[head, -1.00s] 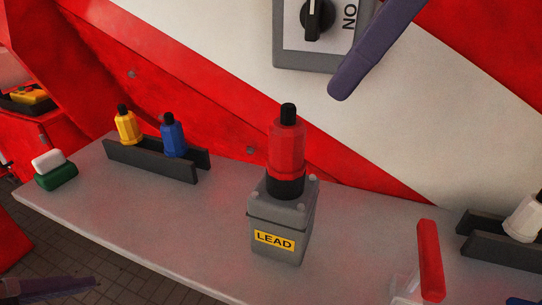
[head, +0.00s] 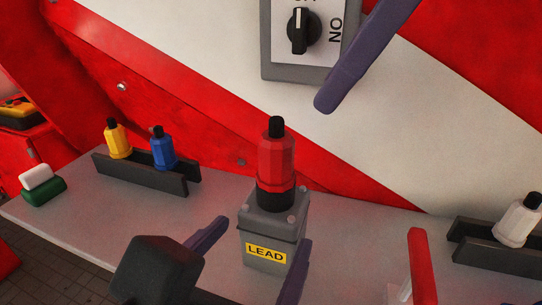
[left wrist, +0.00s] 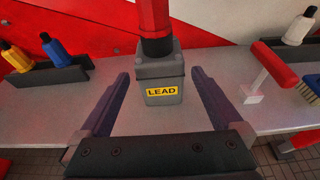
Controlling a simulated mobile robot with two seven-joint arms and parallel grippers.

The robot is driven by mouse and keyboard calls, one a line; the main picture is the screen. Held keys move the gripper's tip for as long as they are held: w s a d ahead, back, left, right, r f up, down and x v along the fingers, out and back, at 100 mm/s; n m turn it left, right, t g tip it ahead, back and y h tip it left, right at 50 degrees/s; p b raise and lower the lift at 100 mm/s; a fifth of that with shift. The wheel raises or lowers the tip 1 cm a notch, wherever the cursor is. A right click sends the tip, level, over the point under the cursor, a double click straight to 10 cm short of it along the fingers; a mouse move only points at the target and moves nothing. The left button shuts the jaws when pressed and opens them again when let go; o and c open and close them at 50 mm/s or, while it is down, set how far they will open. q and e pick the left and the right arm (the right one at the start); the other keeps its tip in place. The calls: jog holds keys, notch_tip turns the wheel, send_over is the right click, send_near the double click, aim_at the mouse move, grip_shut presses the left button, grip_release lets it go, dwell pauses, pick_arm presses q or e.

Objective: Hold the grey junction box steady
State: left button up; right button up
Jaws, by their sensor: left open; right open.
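The grey junction box (head: 270,225) with a yellow LEAD label stands upright on the grey shelf. It also shows in the left wrist view (left wrist: 160,72). A red connector (head: 276,172) with a black tip stands upright on its top. My left gripper (head: 264,232) is open, one purple finger on each side of the box's front. In the left wrist view its fingers (left wrist: 160,76) show a gap on both sides of the box. One purple finger of my right gripper (head: 328,98) shows below the switch, apart from the box; its other finger is out of view.
A rotary switch (head: 303,30) is on the wall above. A dark rack (head: 140,176) with yellow and blue connectors stands left, by a green and white block (head: 42,187). A red-handled tool (head: 421,265) and another rack (head: 490,250) with a white connector stand right.

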aim_at(275, 213)
pick_arm(q)
jog(key=x, duration=0.7)
jog(key=shift+w, duration=0.15)
